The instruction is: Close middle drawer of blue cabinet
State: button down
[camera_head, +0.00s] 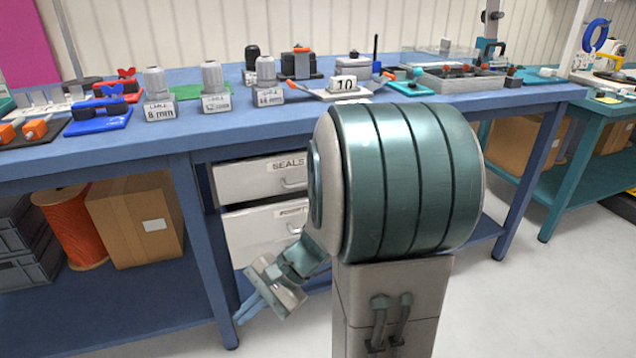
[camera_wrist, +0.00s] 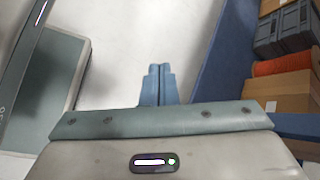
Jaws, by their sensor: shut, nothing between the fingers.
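Under the blue workbench hangs a drawer unit with white fronts. The upper drawer (camera_head: 245,183), labelled "SEALS", has a grey handle. The drawer below it (camera_head: 255,235) has a partly hidden label. My arm covers its right side and the lower part of the unit, so I cannot tell how far any drawer stands out. My gripper (camera_head: 245,314) is low, in front of and below the visible drawer fronts, pointing down and left. Its blue fingers are together and empty, also in the wrist view (camera_wrist: 159,72). The drawers cannot be made out in the wrist view.
The blue workbench (camera_head: 130,150) carries several parts and labelled fittings. Its leg (camera_head: 205,250) stands just left of my gripper. A cardboard box (camera_head: 135,220), an orange reel (camera_head: 70,228) and grey bins (camera_head: 25,245) sit on the lower shelf. Pale floor is clear at right.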

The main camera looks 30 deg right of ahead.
jog(key=w+d+r+m+t+p, duration=0.1)
jog(key=w+d+m+t, duration=0.45)
jog(key=d, duration=0.25)
jog(key=w+d+r+m+t+p, duration=0.1)
jog(key=w+d+m+t, duration=0.3)
jog(key=d+m+t, duration=0.3)
jog(key=s+d+f+m+t+h+p, duration=0.1)
jog(key=s+d+m+h, duration=0.1)
jog(key=d+m+h, duration=0.7)
jog(key=s+d+f+m+t+h+p, duration=0.15)
jog(key=d+m+h, duration=0.3)
jog(key=d, duration=0.85)
jog(key=b+x, duration=0.4)
jog(key=x, duration=0.9)
jog(key=shift+d, duration=0.25)
jog(key=shift+r, duration=0.15)
